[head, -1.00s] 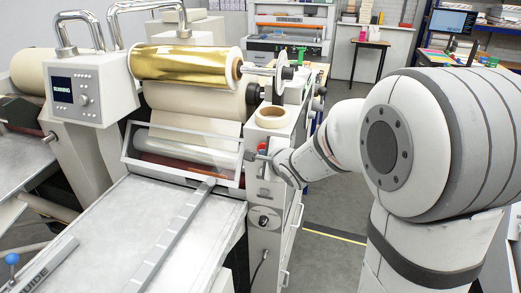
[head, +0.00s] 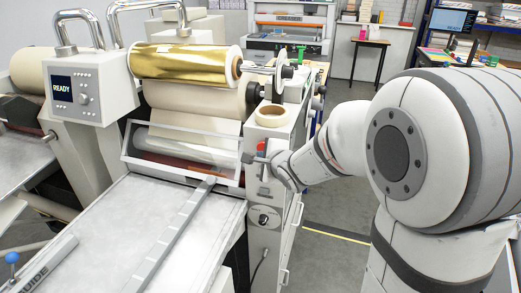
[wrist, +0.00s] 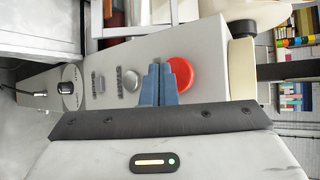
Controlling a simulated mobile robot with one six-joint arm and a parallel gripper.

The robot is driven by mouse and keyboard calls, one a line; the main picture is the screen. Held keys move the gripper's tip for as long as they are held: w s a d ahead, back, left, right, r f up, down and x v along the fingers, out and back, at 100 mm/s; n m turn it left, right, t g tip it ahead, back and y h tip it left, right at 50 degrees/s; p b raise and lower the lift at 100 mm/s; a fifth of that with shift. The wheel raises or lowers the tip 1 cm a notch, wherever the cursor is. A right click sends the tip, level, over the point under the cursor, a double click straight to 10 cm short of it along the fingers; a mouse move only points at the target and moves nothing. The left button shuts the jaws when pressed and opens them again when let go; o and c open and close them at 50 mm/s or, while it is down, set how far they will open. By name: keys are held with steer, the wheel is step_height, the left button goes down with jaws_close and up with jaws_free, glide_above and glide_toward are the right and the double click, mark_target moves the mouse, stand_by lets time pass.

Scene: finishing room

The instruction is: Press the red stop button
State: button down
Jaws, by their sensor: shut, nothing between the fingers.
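The red stop button (wrist: 182,74) is round and sits on the light grey side panel of the machine in the wrist view. My gripper (wrist: 157,68) is shut and empty. Its blue-grey fingers stand in front of the panel, covering the left edge of the button. I cannot tell whether the tips touch anything. In the head view my gripper (head: 249,158) is at the machine's right side, and a small patch of red shows just above it. The machine's display (head: 63,89) reads READY.
Two grey buttons and a round knob (wrist: 68,88) lie left of the red button on the panel. A gold foil roll (head: 185,63) and a tape roll (head: 272,114) sit on the machine. Floor is open to its right, with a yellow line.

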steer(key=shift+s+a+b, duration=0.3)
steer(key=shift+s, duration=0.5)
steer(key=shift+s+a+b, duration=0.3)
steer(key=shift+s+a, duration=0.05)
steer(key=shift+s, duration=0.4)
steer(key=shift+s+a+b, duration=0.3)
steer(key=shift+s, duration=0.5)
steer(key=s+d+f+n+g+h+b, duration=0.1)
steer(key=s+d+n+g, duration=0.3)
steer(key=s+n, duration=0.5)
steer(key=s+d+f+n+g+h+b, duration=0.2)
steer(key=s+n, duration=0.7)
steer(key=s, duration=0.6)
steer(key=d+f+g+h, duration=0.1)
steer(key=d+f+g, duration=0.1)
steer(key=d+g, duration=0.1)
steer(key=shift+s+d+f, duration=0.15)
steer(key=shift+s+d, duration=0.2)
steer(key=shift+d, duration=0.4)
